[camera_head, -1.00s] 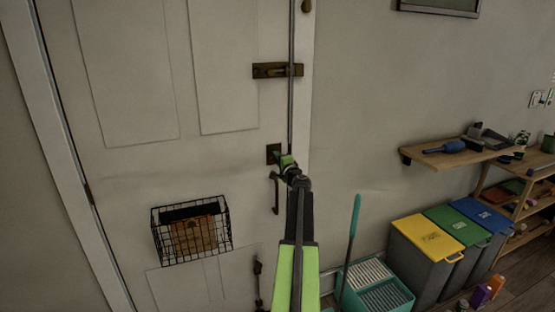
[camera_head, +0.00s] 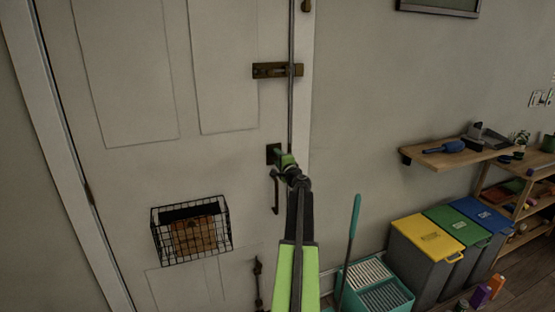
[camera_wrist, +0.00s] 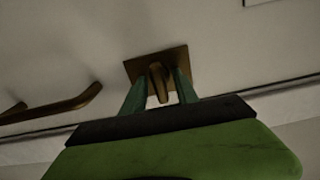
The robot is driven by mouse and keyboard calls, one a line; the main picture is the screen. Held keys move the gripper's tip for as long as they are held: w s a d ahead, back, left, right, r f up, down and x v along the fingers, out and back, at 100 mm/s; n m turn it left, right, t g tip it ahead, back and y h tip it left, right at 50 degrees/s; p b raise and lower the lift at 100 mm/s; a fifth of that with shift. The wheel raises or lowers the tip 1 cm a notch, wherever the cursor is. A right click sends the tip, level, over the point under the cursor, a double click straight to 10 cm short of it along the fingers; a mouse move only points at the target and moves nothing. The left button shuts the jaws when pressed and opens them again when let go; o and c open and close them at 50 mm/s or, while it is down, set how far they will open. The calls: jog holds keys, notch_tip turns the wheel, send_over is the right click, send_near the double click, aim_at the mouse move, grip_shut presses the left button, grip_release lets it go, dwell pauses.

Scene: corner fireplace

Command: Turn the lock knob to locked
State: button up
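The lock knob (camera_wrist: 158,84) is a brass thumb-turn on a square brass plate (camera_wrist: 136,66) on the white door (camera_head: 130,165). In the wrist view the knob stands a little tilted, its near end slightly right of its far end. My gripper (camera_wrist: 161,76) has its two green fingers on either side of the knob. They are apart, with a narrow gap visible on the right; contact on the left is unclear. In the head view my gripper (camera_head: 283,159) is at the dark plate (camera_head: 272,153), and its fingers hide the knob.
A curved door handle (camera_head: 276,195) hangs just below the lock; it shows at left in the wrist view (camera_wrist: 60,106). A slide bolt (camera_head: 272,70) is above. A wire basket (camera_head: 225,225) hangs lower left. Bins (camera_head: 428,235) and a shelf (camera_head: 455,155) stand right.

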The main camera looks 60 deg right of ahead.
jog(key=v, duration=1.7)
jog(key=shift+s+a, duration=0.15)
jog(key=shift+s, duration=0.05)
jog(key=shift+w, duration=0.1)
